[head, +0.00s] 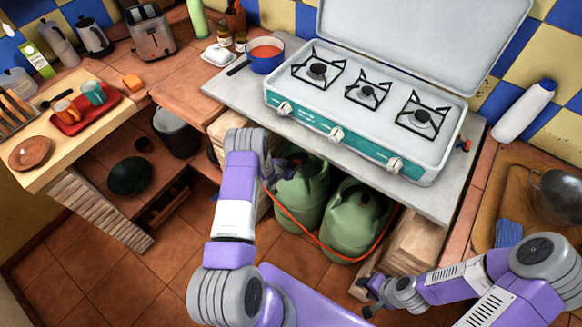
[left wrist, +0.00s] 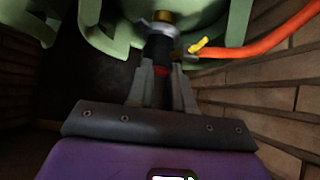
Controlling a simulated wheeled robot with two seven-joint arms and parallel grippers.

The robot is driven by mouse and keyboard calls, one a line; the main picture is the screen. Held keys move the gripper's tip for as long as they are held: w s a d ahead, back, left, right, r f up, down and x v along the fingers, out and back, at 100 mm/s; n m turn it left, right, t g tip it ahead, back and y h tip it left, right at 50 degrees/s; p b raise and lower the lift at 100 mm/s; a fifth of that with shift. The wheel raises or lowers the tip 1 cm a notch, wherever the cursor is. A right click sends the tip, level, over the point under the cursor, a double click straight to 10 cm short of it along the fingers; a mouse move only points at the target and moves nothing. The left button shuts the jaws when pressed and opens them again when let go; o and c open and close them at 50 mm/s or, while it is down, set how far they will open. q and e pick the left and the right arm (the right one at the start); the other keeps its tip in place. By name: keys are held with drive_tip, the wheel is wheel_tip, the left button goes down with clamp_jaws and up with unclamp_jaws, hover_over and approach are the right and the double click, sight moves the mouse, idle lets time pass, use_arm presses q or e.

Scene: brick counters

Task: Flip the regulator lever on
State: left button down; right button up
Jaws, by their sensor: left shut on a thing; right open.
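In the left wrist view the regulator (left wrist: 161,48) is a dark cylinder with a grey collar, below a brass fitting on a green gas bottle (left wrist: 207,14). A small yellow lever (left wrist: 198,46) sticks out to its right, tilted slightly up, beside the orange hose (left wrist: 265,42). My left gripper (left wrist: 161,80) is shut on the regulator's dark lower part, with a finger on either side; the lever is outside the fingers. In the head view my left gripper (head: 288,164) reaches under the counter by the left bottle (head: 302,195), and the regulator is hard to make out. My right gripper (head: 368,298) is open and empty.
A second green bottle (head: 357,220) stands to the right, with the orange hose (head: 300,226) looping in front. The counter with the gas stove (head: 340,130) overhangs the bottles. Brick walls (left wrist: 280,105) flank the niche closely. Tiled floor (head: 155,275) is clear at front left.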

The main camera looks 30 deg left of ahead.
use_arm(q)
drive_tip(key=shift+w+r+g+b, duration=0.3)
drive_tip(key=shift+r+g, duration=0.1)
drive_tip(key=shift+g, duration=0.4)
drive_tip(key=shift+w+r+g+b, duration=0.15)
drive_tip(key=shift+w+r+g, duration=0.15)
drive_tip(key=shift+g, duration=0.5)
drive_tip(key=shift+r, duration=0.15)
drive_tip(key=c, duration=1.3)
unclamp_jaws()
drive_tip(key=shift+s, duration=0.1)
drive_tip(key=p+v, duration=0.1)
drive_tip(key=v, duration=0.6)
drive_tip(key=shift+d+r+p, duration=0.1)
drive_tip(key=shift+r+p, duration=0.15)
drive_tip(key=shift+p, duration=0.1)
